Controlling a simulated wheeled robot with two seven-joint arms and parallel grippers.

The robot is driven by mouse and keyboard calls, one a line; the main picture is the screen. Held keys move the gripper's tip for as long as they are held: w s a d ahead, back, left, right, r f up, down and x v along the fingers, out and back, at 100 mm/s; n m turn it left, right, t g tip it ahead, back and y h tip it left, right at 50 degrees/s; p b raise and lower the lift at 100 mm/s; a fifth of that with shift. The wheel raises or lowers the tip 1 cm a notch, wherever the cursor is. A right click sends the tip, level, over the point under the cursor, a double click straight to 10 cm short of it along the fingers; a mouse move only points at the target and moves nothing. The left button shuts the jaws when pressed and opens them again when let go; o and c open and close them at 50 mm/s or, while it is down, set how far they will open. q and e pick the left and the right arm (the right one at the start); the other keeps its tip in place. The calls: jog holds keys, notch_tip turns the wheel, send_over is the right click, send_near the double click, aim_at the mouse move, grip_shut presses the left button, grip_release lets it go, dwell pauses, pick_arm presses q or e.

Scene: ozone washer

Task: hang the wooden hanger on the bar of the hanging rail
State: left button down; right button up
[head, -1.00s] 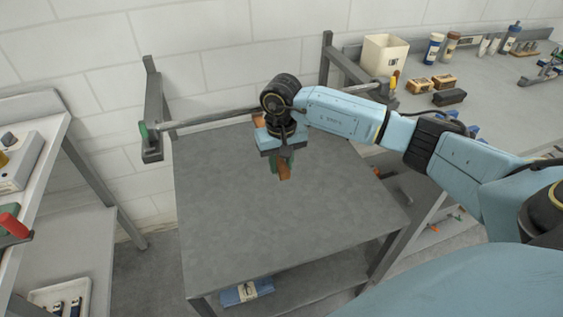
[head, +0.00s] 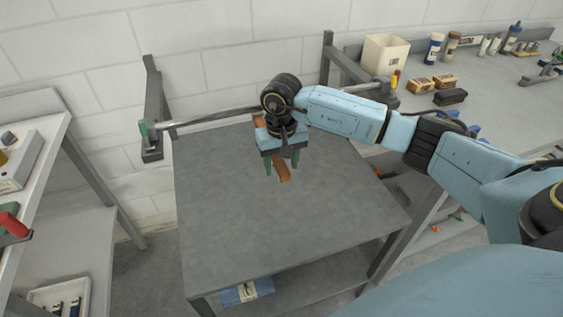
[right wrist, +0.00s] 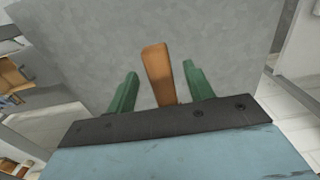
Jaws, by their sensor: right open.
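The wooden hanger (head: 284,172) shows as a brown piece below my right gripper (head: 282,166), with another bit of it behind the gripper. In the right wrist view one brown arm of the hanger (right wrist: 158,73) stands between the two green fingers of my right gripper (right wrist: 160,88), with a gap on both sides. The right gripper is open. The hanger's middle and hook are hidden by the gripper. The bar of the hanging rail (head: 215,117) runs behind the gripper, between two dark brackets at the back of the grey table. My left gripper is not in view.
The grey table top (head: 230,215) is otherwise clear. A blue packet (head: 246,291) lies on its lower shelf. A side bench at right holds a cream bin (head: 385,54), brushes and bottles. A white shelf unit (head: 60,150) stands at left.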

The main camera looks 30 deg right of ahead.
notch_tip(320, 180, up, 13)
dwell(0.3)
